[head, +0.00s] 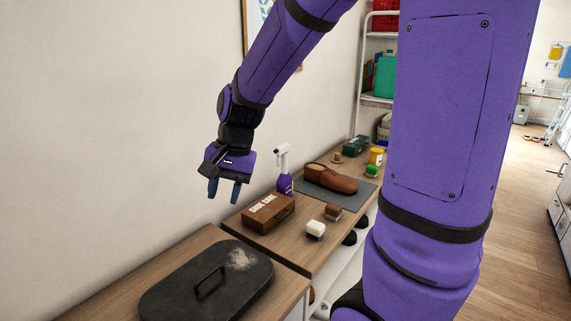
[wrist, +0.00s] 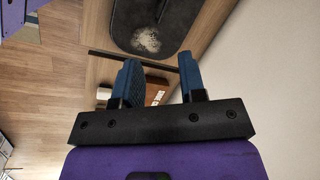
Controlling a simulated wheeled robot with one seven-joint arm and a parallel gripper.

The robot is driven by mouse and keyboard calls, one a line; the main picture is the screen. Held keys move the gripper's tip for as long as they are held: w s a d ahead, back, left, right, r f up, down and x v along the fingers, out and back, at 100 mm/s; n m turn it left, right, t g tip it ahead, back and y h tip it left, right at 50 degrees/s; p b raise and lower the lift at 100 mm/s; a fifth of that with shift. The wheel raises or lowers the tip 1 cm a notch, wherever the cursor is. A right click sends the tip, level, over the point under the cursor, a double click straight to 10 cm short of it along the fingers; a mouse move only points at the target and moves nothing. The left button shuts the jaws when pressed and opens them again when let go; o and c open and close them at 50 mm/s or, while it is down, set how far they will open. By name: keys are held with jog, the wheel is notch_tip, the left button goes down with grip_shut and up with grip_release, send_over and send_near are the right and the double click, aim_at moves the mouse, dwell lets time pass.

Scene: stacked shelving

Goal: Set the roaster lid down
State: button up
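The dark roaster lid (head: 226,281) lies flat on the near wooden cabinet top, its black loop handle (head: 210,283) upright and a pale dusty patch near its far end. In the wrist view the lid (wrist: 180,18) shows at the top, with the pale patch in sight. My gripper (head: 225,190) hangs in the air above and beyond the lid, near the wall, apart from it. Its two blue fingers (wrist: 160,85) are spread with nothing between them. Whether a roaster pan is under the lid is hidden.
A shelving rack (head: 376,100) is behind. The wall is close on the left.

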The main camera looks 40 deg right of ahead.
jog(key=s+d+r+n+t+h, duration=0.1)
jog(key=s+r+n, duration=0.3)
jog(key=s, duration=0.4)
jog(key=s+d+r+n+t+h, duration=0.1)
jog(key=s+r+n+t, duration=0.2)
jog(key=s+r, duration=0.4)
jog(key=shift+s+d+r+n+h, duration=0.2)
jog(key=shift+s+n+h, duration=0.2)
jog(key=shift+s+n, duration=0.5)
